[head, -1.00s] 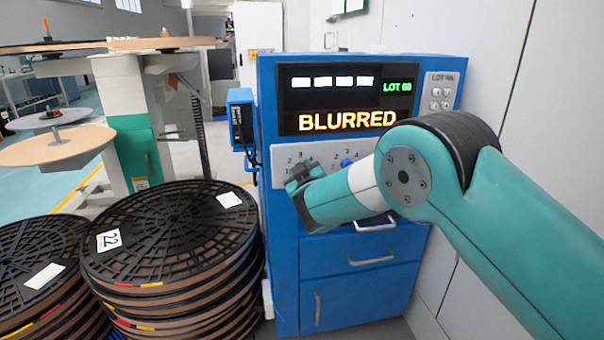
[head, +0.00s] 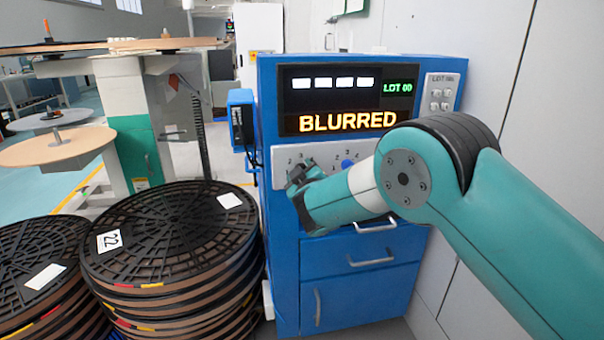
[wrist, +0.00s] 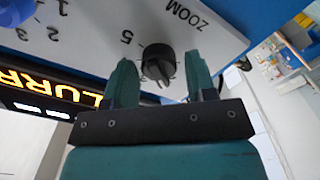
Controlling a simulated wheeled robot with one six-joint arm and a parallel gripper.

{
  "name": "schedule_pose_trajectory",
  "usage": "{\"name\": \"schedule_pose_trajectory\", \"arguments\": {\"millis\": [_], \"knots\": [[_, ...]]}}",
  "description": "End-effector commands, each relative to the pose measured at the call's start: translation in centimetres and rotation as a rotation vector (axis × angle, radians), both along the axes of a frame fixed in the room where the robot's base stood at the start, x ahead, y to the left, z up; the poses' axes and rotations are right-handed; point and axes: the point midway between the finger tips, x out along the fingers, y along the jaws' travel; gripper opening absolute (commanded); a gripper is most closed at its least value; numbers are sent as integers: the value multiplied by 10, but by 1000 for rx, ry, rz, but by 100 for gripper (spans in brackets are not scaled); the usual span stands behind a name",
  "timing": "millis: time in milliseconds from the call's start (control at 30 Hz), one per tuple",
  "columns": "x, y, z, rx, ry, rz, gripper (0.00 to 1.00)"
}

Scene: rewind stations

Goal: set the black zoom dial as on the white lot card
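The black zoom dial (wrist: 158,60) sits on a pale panel (wrist: 90,30) marked ZOOM, which appears upside down in the wrist view. A 5 is printed beside the dial; the other marks near it are partly hidden or too small to read. My gripper (wrist: 161,72) is open, with one finger on each side of the dial and a small gap visible. In the head view my gripper (head: 298,178) is in front of the panel's left part and hides the dial. The white lot card (head: 441,95) is at the upper right of the blue cabinet; its small dial pictures are too small to read.
A blue dial (head: 347,163) is on the same panel. The screen (head: 345,98) above reads BLURRED. A blue box (head: 241,122) juts from the cabinet's left side. Stacked black reels (head: 170,240) stand close at the left, and a pale wall is at the right.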

Motion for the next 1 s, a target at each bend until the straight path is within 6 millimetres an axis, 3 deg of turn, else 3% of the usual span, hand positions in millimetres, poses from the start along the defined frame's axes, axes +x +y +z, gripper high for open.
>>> {"name": "schedule_pose_trajectory", "arguments": {"millis": [333, 467, 667, 1000], "knots": [[-1, 0, 1, 1, 0, 1, 61], [-10, -2, 0, 0, 0, 0, 61], [-46, -11, -1, -1, 1, 3, 61], [-127, -35, -4, -3, 1, 4, 61]]}}
